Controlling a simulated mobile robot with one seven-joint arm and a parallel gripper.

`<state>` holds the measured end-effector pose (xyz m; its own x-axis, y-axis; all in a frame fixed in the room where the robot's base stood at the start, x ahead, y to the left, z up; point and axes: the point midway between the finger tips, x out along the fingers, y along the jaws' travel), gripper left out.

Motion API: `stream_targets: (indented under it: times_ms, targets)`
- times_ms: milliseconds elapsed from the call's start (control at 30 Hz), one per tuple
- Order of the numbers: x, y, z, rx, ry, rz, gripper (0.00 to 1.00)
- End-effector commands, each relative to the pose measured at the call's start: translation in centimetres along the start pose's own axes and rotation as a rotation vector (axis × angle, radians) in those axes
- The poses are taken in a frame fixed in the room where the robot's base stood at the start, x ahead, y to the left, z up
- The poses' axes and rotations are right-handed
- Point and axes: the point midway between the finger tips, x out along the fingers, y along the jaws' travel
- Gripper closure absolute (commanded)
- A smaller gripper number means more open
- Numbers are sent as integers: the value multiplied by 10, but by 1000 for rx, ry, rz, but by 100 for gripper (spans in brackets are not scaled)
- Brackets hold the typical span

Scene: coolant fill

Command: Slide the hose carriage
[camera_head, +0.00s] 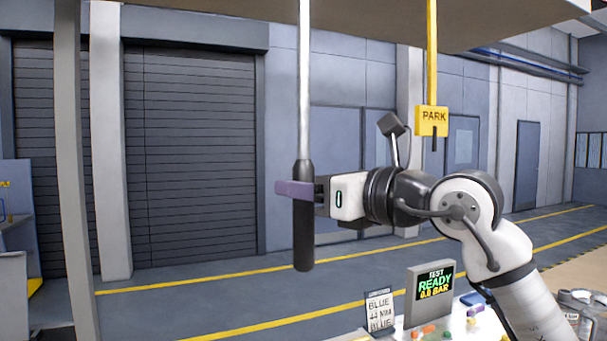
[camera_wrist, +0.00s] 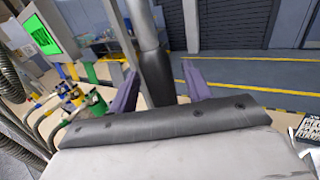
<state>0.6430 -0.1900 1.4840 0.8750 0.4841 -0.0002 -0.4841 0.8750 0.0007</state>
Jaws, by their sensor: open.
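A pale vertical rod (camera_head: 305,80) hangs from an overhead beam and ends in a black handle grip (camera_head: 304,243). The carriage itself cannot be made out. My gripper (camera_head: 285,188) is at the upper part of the black grip, coming from the right, with a purple finger crossing in front of it. In the wrist view the black grip (camera_wrist: 156,72) stands between the two spread purple fingers of my gripper (camera_wrist: 160,84), with gaps showing on both sides. A yellow PARK sign (camera_head: 432,121) hangs from a yellow bar, right of the rod.
A test screen (camera_head: 431,287) reading READY and a label card (camera_head: 380,311) stand low in front. Hoses with coloured couplings (camera_wrist: 75,97) and a green screen (camera_wrist: 42,37) are at the left in the wrist view. Between rod and PARK sign, the space above my arm looks clear.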

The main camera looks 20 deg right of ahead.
Motion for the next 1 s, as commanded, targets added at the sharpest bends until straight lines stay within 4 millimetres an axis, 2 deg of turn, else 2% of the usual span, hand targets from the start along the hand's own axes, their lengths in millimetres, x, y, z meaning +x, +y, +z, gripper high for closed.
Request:
stream_targets:
  times_ms: [133, 367, 767, 1000]
  targets:
    - [7, 0, 0, 0, 0, 1, 51]
    - [7, 0, 0, 0, 0, 1, 51]
    - [7, 0, 0, 0, 0, 0, 100]
    - [7, 0, 0, 0, 0, 0, 100]
